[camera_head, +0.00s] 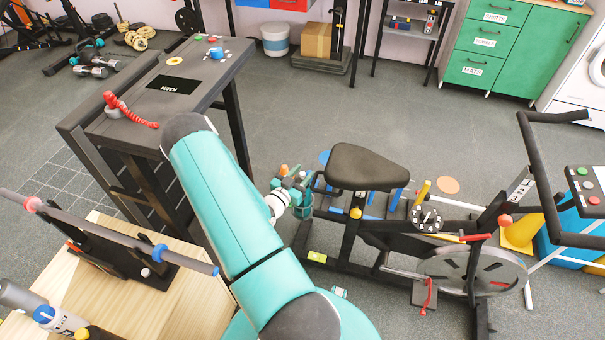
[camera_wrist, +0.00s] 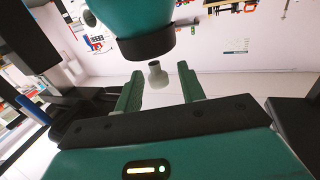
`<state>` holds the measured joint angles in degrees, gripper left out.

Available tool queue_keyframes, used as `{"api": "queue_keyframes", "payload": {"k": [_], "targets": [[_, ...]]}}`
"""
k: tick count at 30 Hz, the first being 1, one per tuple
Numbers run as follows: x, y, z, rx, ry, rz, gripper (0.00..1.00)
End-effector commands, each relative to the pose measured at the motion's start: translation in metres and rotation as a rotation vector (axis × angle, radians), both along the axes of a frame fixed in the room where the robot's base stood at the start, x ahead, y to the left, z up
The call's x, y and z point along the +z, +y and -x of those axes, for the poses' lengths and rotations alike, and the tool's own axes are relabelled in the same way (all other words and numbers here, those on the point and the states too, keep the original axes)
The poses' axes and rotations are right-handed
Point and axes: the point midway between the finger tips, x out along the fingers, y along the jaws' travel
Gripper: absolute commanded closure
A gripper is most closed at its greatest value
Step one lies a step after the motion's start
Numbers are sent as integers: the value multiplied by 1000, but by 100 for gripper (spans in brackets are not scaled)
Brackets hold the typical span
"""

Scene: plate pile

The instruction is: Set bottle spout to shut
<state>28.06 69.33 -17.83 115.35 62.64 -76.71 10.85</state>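In the wrist view, a large teal rounded body with a black collar comes in from the top, and I take it to be the bottle (camera_wrist: 139,18). A short pale grey nozzle, likely its spout (camera_wrist: 158,75), sticks out towards my gripper (camera_wrist: 160,88). My two green fingers stand apart on either side of the spout, with clear gaps, not touching it. Whether the spout is pulled out or pushed in is hard to tell. In the head view my gripper (camera_head: 295,188) is small beside the bike, and the bottle cannot be clearly told apart there.
An exercise bike with a black saddle (camera_head: 368,166) and a flywheel (camera_head: 472,272) stands right of my gripper. A dark table (camera_head: 165,95) is at left, a wooden box (camera_head: 165,300) at lower left. Green drawers (camera_head: 490,45) stand at the back. Open floor lies between.

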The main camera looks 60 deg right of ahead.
Motion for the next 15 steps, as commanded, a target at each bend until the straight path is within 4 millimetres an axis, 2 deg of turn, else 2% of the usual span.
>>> {"api": "queue_keyframes", "payload": {"k": [9,11,15], "targets": [[0,-4,1,-1,1,0,60],[0,-4,1,0,1,0,70],[0,-4,0,0,1,0,98]]}}
